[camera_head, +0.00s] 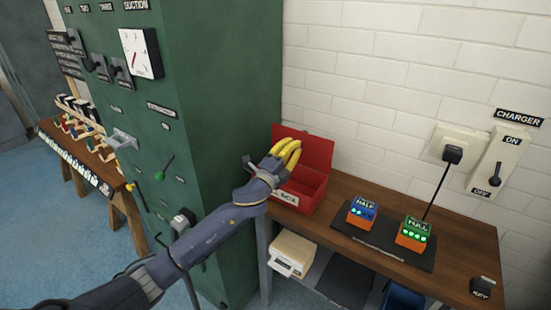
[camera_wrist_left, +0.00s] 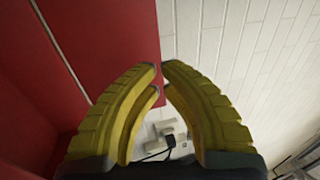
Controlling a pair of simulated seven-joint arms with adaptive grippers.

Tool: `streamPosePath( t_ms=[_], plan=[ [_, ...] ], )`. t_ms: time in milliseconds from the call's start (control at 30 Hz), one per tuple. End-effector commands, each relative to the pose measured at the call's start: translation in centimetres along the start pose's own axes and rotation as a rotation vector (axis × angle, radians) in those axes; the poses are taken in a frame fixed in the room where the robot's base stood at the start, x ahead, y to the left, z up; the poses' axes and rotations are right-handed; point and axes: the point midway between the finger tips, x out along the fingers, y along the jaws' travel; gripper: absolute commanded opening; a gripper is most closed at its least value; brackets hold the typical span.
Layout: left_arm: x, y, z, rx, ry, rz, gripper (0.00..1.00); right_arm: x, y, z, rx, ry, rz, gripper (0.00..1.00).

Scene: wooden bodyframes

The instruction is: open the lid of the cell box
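The red cell box (camera_head: 311,199) stands at the left end of the wooden bench, with a partly hidden label on its front. Its red lid (camera_head: 317,150) stands raised at the back of the box, near the wall. My left gripper (camera_head: 291,150), with yellow fingers, is over the box's left part, in front of the lid. In the left wrist view the fingertips (camera_wrist_left: 161,72) nearly meet, with nothing visible between them. The red lid (camera_wrist_left: 105,40) fills the left behind them; contact cannot be told. The box's inside is partly hidden by the hand. My right gripper is not in view.
A blue-topped HALF cell (camera_head: 362,212) and a green-topped FULL cell (camera_head: 413,233) stand on a dark mat (camera_head: 372,240) to the right. A charger switch (camera_head: 497,163) is on the wall. The green cabinet (camera_head: 225,120) stands close on the left.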

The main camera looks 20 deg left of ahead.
Motion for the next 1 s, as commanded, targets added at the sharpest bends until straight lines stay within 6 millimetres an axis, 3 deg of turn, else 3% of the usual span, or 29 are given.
streamPosePath(
  t_ms=[200,400,733,867,1000],
  plan=[
    [-4.1,-1.0,0.1,0.001,-0.001,0.001,0.0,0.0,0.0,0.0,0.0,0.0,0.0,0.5],
    [-6.8,-1.8,0.1,0.002,-0.001,0.001,0.0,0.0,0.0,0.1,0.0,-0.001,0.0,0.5],
    [-8.8,-2.3,0.1,0.0,-0.002,0.002,0.0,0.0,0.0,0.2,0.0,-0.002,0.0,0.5],
    [-9.8,-1.2,0.1,-0.03,-0.027,0.026,0.0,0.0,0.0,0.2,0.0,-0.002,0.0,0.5],
    [-12.7,2.0,0.2,-0.119,-0.113,0.104,0.0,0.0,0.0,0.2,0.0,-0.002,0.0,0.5]
  ],
)
